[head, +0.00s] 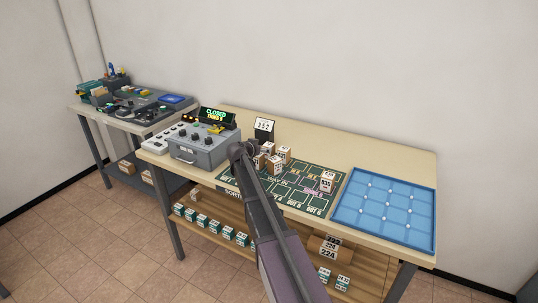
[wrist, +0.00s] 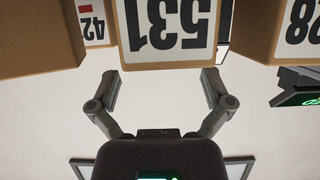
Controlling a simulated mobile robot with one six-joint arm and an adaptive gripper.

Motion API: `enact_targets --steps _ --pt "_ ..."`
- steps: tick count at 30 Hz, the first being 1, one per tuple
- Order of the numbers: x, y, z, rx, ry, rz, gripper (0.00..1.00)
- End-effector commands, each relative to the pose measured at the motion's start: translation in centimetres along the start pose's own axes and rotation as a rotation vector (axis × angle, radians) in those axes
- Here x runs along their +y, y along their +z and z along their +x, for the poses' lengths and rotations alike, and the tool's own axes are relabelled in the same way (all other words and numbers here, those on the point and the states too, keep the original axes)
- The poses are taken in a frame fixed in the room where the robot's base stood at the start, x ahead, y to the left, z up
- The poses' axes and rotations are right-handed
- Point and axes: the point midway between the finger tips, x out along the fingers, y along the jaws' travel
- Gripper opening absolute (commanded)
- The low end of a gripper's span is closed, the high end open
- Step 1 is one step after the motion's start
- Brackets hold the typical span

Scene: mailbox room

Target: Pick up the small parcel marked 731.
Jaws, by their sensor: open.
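Several small cardboard parcels with white number labels (head: 284,153) stand in a cluster on the green sorting mat in the head view. In the wrist view, a parcel whose label seems to read 531 (wrist: 172,28) is at the top middle. I cannot make out a 731 label in either view. My gripper (wrist: 160,85) is open and empty, its two fingers spread either side of that parcel's width, with a gap visible between them. In the head view my arm hides part of the cluster and the gripper is hard to make out.
Neighbouring parcels crowd in at the left (wrist: 35,40) and right (wrist: 295,35) of the wrist view. A single parcel (head: 327,182) stands farther right on the mat (head: 300,200), beside a blue gridded tray (head: 385,210). A grey control box (head: 204,148) stands left.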

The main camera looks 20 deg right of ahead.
Motion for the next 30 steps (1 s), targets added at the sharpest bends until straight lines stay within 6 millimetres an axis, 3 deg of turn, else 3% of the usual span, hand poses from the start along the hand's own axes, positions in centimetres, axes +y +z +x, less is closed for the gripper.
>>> enact_targets --steps 17,30 --pt "-0.1 0.0 1.1 0.000 -0.001 0.000 1.00" --pt "-0.4 -0.1 5.5 0.000 -0.002 0.000 1.00"
